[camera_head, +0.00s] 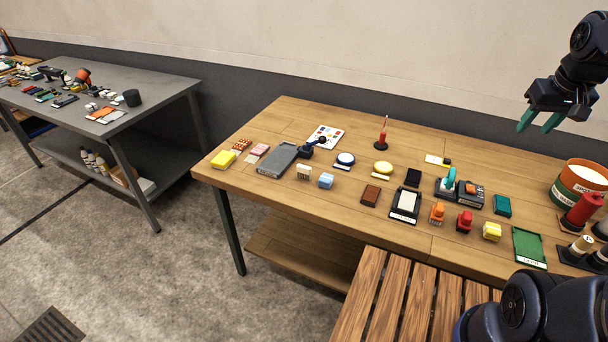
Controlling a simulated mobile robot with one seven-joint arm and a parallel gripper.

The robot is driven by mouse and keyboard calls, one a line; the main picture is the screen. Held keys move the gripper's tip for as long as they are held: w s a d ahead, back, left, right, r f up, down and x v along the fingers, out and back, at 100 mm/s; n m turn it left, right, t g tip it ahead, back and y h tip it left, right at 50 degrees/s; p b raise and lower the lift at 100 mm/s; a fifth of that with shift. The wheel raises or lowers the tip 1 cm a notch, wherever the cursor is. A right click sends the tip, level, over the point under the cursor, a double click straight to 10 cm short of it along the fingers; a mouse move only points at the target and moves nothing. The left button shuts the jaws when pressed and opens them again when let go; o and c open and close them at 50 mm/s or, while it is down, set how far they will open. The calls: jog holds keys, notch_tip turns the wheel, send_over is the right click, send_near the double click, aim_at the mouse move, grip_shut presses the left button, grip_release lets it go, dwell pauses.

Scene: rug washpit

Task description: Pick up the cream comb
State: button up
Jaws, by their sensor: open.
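A small cream block-like thing (304,172), which looks like the cream comb, stands on the wooden table (262,129), left of its middle. It is too small to make out teeth clearly. A light blue piece (326,180) sits close to its right, and a grey tray (277,159) lies to its left. My gripper (540,122) has green fingertips and hangs at the upper right, high above the table's back right part. It is open and empty, far to the right of the cream piece.
Orange (437,213), red (464,221) and yellow (492,231) pieces stand at the front right. A red spike (382,134) rises at the back. A bucket (581,186) and red spool (583,211) stand far right. A slatted wooden bench (386,304) adjoins the front.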

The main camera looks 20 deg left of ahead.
jog(key=w+a+f+n+g, duration=0.1)
jog(key=w+a+n, duration=0.1)
jog(key=w+a, duration=0.4)
jog(key=w+a+f+n, duration=0.1)
jog(key=w+a+n, duration=0.2)
jog(key=a, duration=0.6)
jog(key=n+g, duration=0.3)
jog(key=n, duration=0.7)
send_over(304, 166)
jog(key=shift+h, duration=0.3)
notch_tip(304, 166, down, 24)
jog(key=shift+w+d, duration=0.1)
jog(key=shift+d, duration=0.05)
jog(key=shift+f, duration=0.2)
notch_tip(304, 166, down, 10)
jog(key=shift+f, duration=0.25)
grip_shut()
